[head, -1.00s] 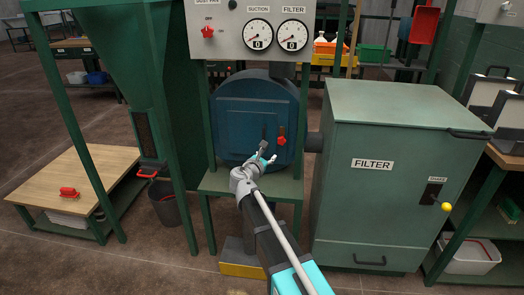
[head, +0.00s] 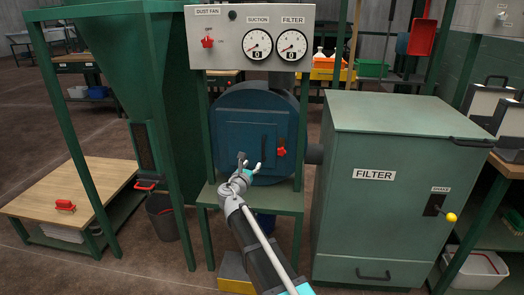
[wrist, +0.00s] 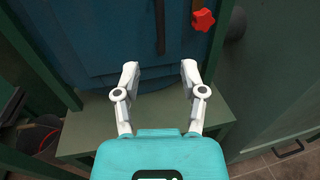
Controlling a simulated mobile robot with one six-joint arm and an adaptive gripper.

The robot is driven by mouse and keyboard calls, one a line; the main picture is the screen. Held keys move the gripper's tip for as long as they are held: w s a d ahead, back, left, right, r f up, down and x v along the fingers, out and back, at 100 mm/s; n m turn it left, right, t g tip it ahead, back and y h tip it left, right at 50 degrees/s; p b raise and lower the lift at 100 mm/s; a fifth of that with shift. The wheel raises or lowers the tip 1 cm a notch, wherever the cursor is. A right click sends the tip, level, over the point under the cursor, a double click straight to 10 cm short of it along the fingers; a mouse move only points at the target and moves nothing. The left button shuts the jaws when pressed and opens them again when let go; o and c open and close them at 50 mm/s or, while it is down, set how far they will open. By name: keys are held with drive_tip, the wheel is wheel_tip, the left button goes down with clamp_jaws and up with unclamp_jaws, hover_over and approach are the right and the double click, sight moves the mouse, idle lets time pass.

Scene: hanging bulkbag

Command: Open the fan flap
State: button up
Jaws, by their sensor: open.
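The blue fan housing (head: 236,112) stands on a green stand, with a flat square panel on its front. A red star-shaped knob (head: 281,151) sits at the right of the panel, beside a dark upright bar or slot (head: 264,146). In the wrist view the red knob (wrist: 203,19) is at the top, right of centre, and the dark bar (wrist: 160,27) is at top centre. My gripper (head: 249,164) is open and empty, to the left of and a little below the knob in the head view. In the wrist view its fingertips (wrist: 160,69) are spread apart below the bar, touching nothing visible.
The green stand top (head: 283,203) lies under the housing. A control panel with gauges (head: 230,50) hangs above. The green filter cabinet (head: 375,220) stands close on the right. A green hopper (head: 150,75) and its frame stand on the left.

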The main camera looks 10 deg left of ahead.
sight(263, 150)
drive_tip(key=x, duration=1.3)
drive_tip(key=shift+s, duration=0.1)
drive_tip(key=shift+c, duration=0.2)
clamp_jaws()
drive_tip(key=shift+a, duration=0.1)
